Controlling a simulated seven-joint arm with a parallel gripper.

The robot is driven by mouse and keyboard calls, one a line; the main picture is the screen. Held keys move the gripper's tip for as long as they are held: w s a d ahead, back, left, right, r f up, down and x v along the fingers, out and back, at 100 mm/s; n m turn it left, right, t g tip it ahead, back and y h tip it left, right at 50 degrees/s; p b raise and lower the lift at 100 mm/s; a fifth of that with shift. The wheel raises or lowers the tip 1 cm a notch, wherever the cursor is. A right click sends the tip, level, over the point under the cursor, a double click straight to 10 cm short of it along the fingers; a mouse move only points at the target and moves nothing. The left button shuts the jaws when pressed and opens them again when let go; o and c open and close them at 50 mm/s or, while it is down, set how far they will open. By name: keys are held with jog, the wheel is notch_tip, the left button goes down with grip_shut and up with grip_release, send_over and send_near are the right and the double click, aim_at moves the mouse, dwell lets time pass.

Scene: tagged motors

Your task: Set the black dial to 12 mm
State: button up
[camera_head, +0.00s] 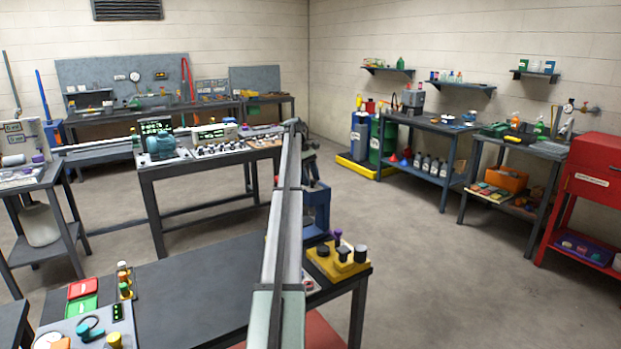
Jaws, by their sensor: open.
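Either may be the black dial, and I cannot tell which. No 12 mm marking or scale is readable. My arm rises through the middle of the view, in front of the near bench. I cannot make out my gripper or its fingers; the far end of the arm is hidden or merges with the dark shapes behind it.
The yellow block (324,264) also carries a purple-topped lever (337,238). The middle of the near bench (185,290) is clear. A red cabinet (590,190) stands right.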

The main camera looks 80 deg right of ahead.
jog(key=shift+n, duration=0.3)
jog(key=shift+a+n+h, duration=0.25)
jog(key=shift+n+h, duration=0.25)
jog(key=shift+n, duration=0.6)
jog(key=n+h, duration=0.1)
jog(key=n, duration=0.2)
jog(key=shift+a+n+g, duration=0.1)
jog(key=shift+n+g, duration=0.2)
jog(key=n+h, duration=0.1)
jog(key=n, duration=0.2)
jog(key=shift+s+a+n+h, duration=0.1)
jog(key=shift+a+n+h, duration=0.05)
jog(key=shift+n+h, duration=0.2)
jog(key=shift+r+n, duration=0.35)
jog(key=v, duration=1.3)
jog(key=w+a+f+n+t, duration=0.1)
jog(key=w+a+f, duration=0.1)
jog(key=w, duration=0.7)
jog(key=w+a+f+n+t+h, duration=0.1)
jog(key=w+a, duration=0.3)
jog(key=w, duration=0.5)
jog(key=w+a+f+n+t+h, duration=0.1)
jog(key=w+a+f, duration=0.1)
jog(key=w, duration=0.7)
jog(key=shift+a+f, duration=0.35)
jog(key=shift+a, duration=0.2)
